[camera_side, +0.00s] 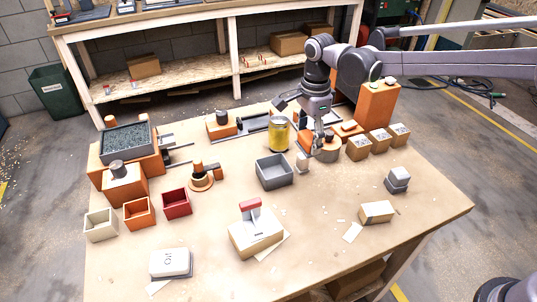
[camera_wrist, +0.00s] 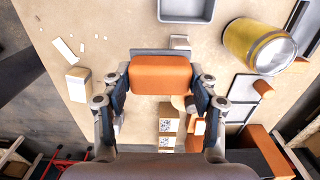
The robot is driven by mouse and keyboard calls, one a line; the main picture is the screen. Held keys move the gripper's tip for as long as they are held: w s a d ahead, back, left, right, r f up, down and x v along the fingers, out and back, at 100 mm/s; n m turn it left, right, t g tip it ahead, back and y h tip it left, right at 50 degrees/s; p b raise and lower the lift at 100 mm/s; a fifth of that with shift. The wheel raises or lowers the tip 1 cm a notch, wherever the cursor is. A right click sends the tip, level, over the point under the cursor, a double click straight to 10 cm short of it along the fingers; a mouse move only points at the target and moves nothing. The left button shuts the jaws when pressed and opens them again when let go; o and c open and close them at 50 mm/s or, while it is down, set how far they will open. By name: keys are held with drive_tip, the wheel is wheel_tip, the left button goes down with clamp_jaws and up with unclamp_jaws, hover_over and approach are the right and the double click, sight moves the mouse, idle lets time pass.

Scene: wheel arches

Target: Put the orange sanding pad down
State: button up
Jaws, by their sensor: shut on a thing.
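The orange sanding pad (camera_wrist: 160,75) is a rounded orange block between the two fingers of my gripper (camera_wrist: 160,88) in the wrist view. A finger presses on each of its ends. In the side view my gripper (camera_side: 318,148) points down over the back right part of the workbench, right of the yellow can.
A yellow can (camera_side: 279,134) stands left of my gripper, and a grey open bin (camera_side: 273,173) stands in front of it. Several cardboard boxes (camera_side: 379,140) line the right. Small open boxes (camera_side: 138,212) stand at the left. The front right of the workbench (camera_side: 340,260) has bare room.

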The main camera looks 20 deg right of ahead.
drive_tip(key=s+d, duration=1)
drive_tip(key=s, duration=0.3)
drive_tip(key=a+f, duration=0.2)
drive_tip(key=a, duration=0.1)
drive_tip(key=w+a+f, duration=0.1)
drive_tip(key=a+f, duration=0.2)
drive_tip(key=a, duration=0.1)
drive_tip(key=w+a+f, duration=0.1)
drive_tip(key=a+f, duration=0.1)
drive_tip(key=a, duration=0.2)
drive_tip(key=shift+w+f, duration=0.1)
drive_tip(key=shift+f, duration=0.15)
drive_tip(key=shift+a+f, duration=0.1)
drive_tip(key=shift+f, duration=1.95)
drive_tip(key=shift+f, duration=0.15)
drive_tip(key=o, duration=1.1)
drive_tip(key=shift+o, duration=0.2)
